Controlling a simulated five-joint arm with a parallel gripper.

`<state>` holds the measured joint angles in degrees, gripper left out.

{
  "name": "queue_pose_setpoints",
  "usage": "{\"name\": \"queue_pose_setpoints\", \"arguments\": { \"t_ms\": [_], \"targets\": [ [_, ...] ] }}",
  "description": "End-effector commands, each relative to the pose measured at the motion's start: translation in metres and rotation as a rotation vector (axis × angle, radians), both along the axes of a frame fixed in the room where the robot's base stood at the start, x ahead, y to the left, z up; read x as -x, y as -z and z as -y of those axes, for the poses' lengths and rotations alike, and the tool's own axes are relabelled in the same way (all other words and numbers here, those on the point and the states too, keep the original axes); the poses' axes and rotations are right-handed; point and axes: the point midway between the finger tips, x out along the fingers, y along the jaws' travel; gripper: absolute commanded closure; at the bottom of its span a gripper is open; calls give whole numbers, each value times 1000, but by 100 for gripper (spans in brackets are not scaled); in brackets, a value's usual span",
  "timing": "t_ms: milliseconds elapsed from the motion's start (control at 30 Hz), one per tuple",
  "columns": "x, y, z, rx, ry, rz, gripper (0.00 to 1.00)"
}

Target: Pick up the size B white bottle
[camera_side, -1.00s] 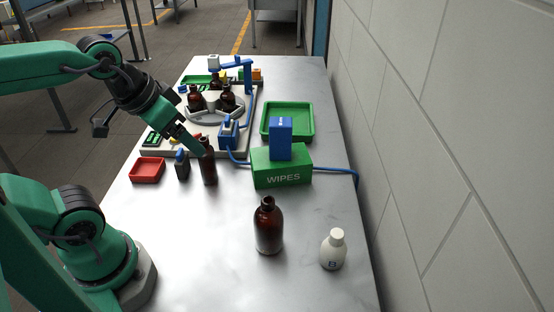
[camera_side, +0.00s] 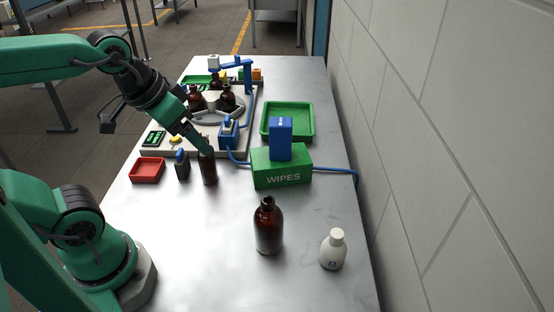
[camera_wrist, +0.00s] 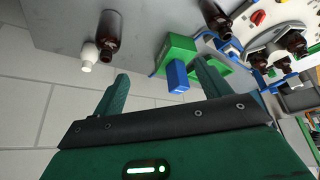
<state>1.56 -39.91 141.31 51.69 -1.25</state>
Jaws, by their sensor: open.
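The white bottle (camera_side: 333,250) stands upright near the front right of the table, with a white cap and a blue B on its label. It also shows in the wrist view (camera_wrist: 89,56) at the upper left, beside a large amber bottle (camera_wrist: 109,35). My gripper (camera_side: 207,150) is above the table's left side, near a slim amber bottle (camera_side: 209,168), well away from the white bottle. In the wrist view its two fingers (camera_wrist: 162,88) are spread apart with nothing between them.
The large amber bottle (camera_side: 268,226) stands left of the white bottle. A green WIPES box (camera_side: 282,175) with a blue box (camera_side: 281,140) on it stands mid-table. The front left tabletop is clear.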

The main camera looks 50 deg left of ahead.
Motion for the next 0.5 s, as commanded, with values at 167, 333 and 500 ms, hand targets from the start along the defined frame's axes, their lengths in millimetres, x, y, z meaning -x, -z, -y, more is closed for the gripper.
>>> {"name": "queue_pose_setpoints", "arguments": {
  "t_ms": [167, 333, 500],
  "targets": [
    [-20, -1, 15, 14, 20, -47, 24],
    [-44, 0, 35, 29, 37, -101, 24],
    [-68, 7, 60, 37, 55, -158, 24]
  ]
}}
